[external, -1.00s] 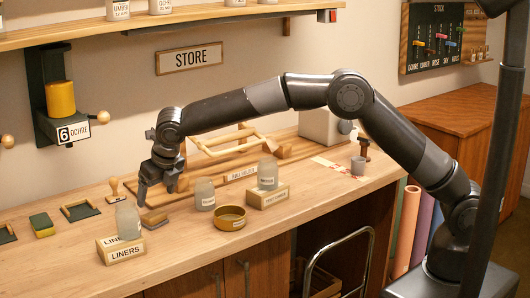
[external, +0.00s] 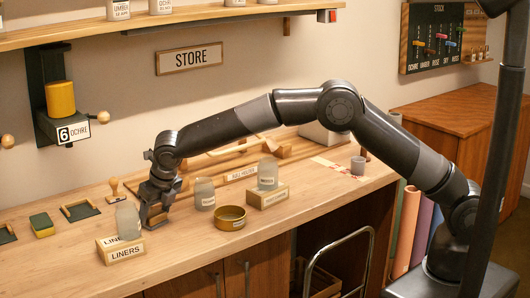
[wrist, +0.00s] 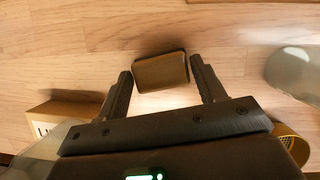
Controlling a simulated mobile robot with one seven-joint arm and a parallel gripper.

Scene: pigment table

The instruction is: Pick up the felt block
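A small block with a tan-brown face and dark edges, which looks like the felt block (wrist: 161,72), lies on the wooden bench. In the wrist view it sits between the tips of my gripper (wrist: 160,66), with a small gap to each finger. The fingers are open. In the external view my gripper (external: 155,208) points down over the block (external: 156,222) and partly hides it. I cannot tell how far down the fingers reach around it.
A glass jar (external: 128,222) and the LINERS box (external: 122,251) stand close in front left. Another jar (external: 204,194) and a round ochre tin (external: 230,217) stand to the right. A wooden stamp (external: 115,190) and a green-topped yellow block (external: 42,225) lie left.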

